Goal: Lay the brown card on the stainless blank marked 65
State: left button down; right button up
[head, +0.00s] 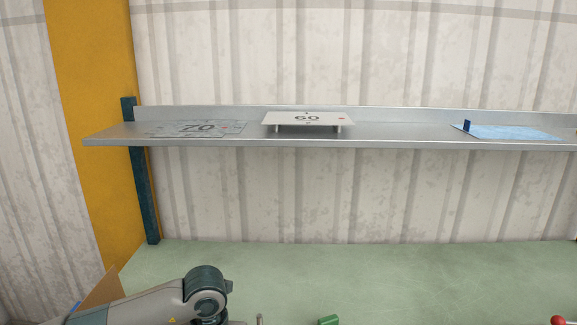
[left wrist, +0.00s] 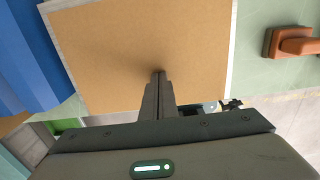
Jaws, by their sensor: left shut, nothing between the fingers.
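The brown card (left wrist: 130,45) fills the upper middle of the left wrist view. A pale grey strip (left wrist: 231,50) shows along its left and right edges; it looks like the rim of a sheet under the card. No 65 mark shows, so I cannot confirm this sheet is the blank. My left gripper (left wrist: 160,75) is shut and empty, its fingertips in front of the card; I cannot tell whether they touch it. In the head view a brown edge (head: 103,289) shows behind my left arm at lower left. My right gripper is out of view.
The wall shelf holds a sheet marked 70 (head: 197,128), a raised plate marked 60 (head: 290,118) and a blue sheet (head: 515,132). A green bench (head: 400,275) lies below. An orange-brown part (left wrist: 290,43) and blue objects (left wrist: 25,60) flank the card.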

pick_arm(q)
jog(key=shift+w+f, duration=0.1)
jog(key=shift+w, duration=0.2)
dwell(0.4)
jog(key=shift+w+r, duration=0.1)
jog(key=shift+r, duration=0.3)
notch_tip(320, 180, up, 6)
jog(key=p, duration=0.2)
jog(key=shift+r+p, duration=0.15)
jog(key=shift+p, duration=0.15)
dwell(0.5)
